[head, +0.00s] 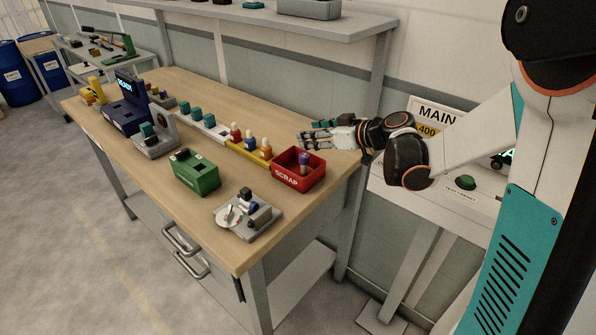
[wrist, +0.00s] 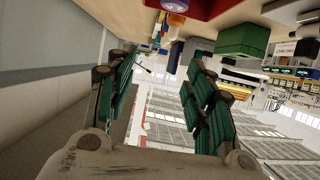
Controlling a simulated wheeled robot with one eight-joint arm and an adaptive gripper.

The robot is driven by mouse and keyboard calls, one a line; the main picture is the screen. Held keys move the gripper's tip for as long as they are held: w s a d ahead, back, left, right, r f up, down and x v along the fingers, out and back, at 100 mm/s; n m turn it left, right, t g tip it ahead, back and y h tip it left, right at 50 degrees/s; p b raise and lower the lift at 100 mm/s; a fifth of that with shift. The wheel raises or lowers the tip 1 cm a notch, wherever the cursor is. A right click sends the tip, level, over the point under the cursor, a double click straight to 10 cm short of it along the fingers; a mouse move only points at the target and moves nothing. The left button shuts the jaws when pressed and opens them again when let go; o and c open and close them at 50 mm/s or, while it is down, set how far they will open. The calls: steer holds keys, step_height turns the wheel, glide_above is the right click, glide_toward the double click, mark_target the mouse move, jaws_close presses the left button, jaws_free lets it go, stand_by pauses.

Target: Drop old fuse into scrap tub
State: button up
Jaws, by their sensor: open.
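The red scrap tub (head: 284,180), lettered SCRAP, stands at the right end of the bench. Its red side also shows at the top of the wrist view (wrist: 204,10). A purple-topped piece (head: 304,160), which looks like the old fuse, stands upright inside the tub and shows above the rim; its lower part is hidden. My gripper (head: 312,132) is behind the tub in the head view, with its fingers pointing left. In the wrist view its green-padded fingers (wrist: 160,88) are spread wide with nothing between them.
A yellow rack (head: 238,148) with several coloured fuses stands left of the tub. A green box (head: 196,174) and a grey fixture with a lever (head: 262,222) are in front. A white strip with teal blocks (head: 205,120) lies farther left. A shelf (head: 300,22) hangs behind.

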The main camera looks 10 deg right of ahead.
steer(key=v, duration=1)
